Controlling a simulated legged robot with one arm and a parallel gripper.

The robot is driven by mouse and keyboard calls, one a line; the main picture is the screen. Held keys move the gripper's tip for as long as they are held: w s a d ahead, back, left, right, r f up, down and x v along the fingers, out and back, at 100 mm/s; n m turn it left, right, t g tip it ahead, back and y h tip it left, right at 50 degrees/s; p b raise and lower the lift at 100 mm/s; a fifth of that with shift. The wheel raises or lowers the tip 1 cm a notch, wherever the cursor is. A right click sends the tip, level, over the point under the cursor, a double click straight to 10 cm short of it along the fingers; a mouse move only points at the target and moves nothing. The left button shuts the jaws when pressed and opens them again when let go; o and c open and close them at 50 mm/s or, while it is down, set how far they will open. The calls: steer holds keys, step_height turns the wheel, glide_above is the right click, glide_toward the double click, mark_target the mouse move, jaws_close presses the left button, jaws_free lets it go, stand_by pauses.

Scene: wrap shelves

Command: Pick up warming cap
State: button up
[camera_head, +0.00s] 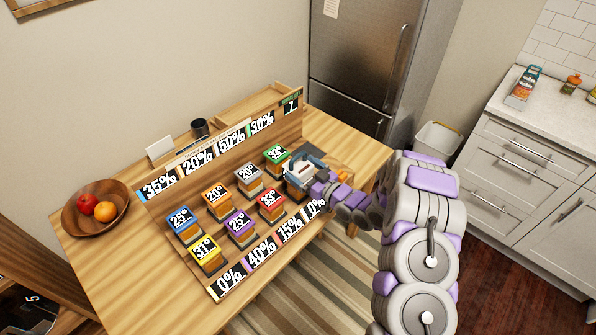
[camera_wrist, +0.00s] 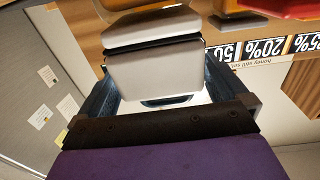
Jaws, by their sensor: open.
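A pale block with a dark band (camera_wrist: 155,68), which may be the warming cap, stands between my gripper's fingers in the wrist view. My gripper (camera_wrist: 160,92) is open, with one blue-grey finger on each side of it. I cannot tell whether the fingers touch it. In the head view my gripper (camera_head: 303,172) is at the right end of the wooden rack (camera_head: 190,240) and hides most of what is there. Several blocks with coloured, numbered tops stand on the rack, including green (camera_head: 276,153), red (camera_head: 271,204) and purple (camera_head: 240,224). None is readably marked as warming cap.
Percent labels run along the rack's back and front edges. A fridge (camera_head: 375,60) is behind, with a counter (camera_head: 560,110) at right.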

steer(key=shift+x, duration=1.3)
steer(key=c, duration=1.2)
steer(key=shift+r, duration=0.1)
